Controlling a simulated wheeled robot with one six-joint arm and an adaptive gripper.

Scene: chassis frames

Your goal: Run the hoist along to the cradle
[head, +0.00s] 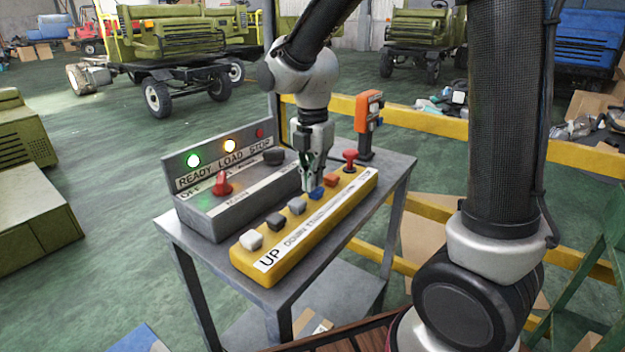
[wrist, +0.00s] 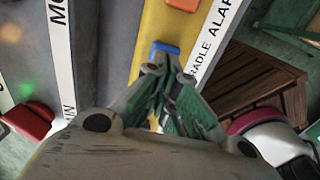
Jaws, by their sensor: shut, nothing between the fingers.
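The yellow control box (head: 300,232) lies on a grey metal stand, with a row of buttons and a white label strip starting with UP. Its blue button (head: 316,193) sits between a grey button (head: 297,206) and an orange-red button (head: 331,181). My gripper (head: 311,188) is shut and empty, pointing down at the blue button. In the wrist view the blue button (wrist: 164,48) shows just past my fingertips (wrist: 164,66), beside the end of a label word reading "ADLE". I cannot tell whether the tips touch it. I cannot make out the hoist or the cradle.
A grey panel (head: 225,215) beside the box has a red knob (head: 222,184). A red mushroom button (head: 350,158) and an orange device (head: 368,110) stand near the far end.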

